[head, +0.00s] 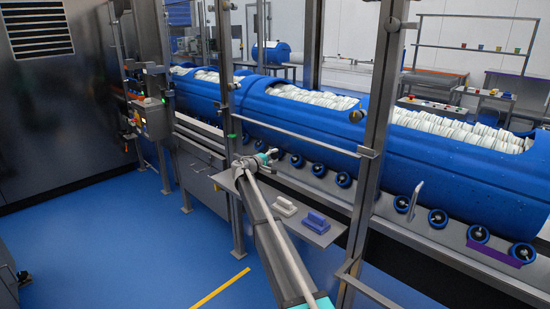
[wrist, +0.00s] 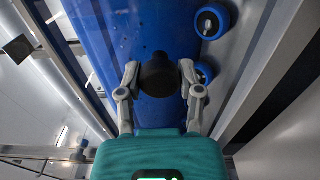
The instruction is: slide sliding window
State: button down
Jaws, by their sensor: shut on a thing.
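The sliding window has a grey metal frame with clear panes in front of the blue tubs; a horizontal bar (head: 300,138) and upright posts of the frame show in the head view. My gripper (head: 250,160) is at the frame's left upright, in front of the lower blue tub wall. In the wrist view, its two grey fingers (wrist: 159,72) are closed from both sides on a round black knob (wrist: 158,82), which looks like the window's handle. How the knob joins the frame is hidden.
Blue tubs (head: 300,115) full of white pieces stand on rollers behind the frame. A small shelf (head: 315,236) with a white block (head: 284,206) and a blue block (head: 316,222) is beside my arm. A control box (head: 155,117) is at left.

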jog(key=shift+c, duration=1.3)
grip_release()
jog(key=shift+w+a, duration=0.1)
jog(key=shift+w, duration=0.15)
jog(key=shift+s, duration=0.15)
jog(key=shift+v, duration=0.85)
jog(key=v, duration=1)
jog(key=shift+s, duration=0.1)
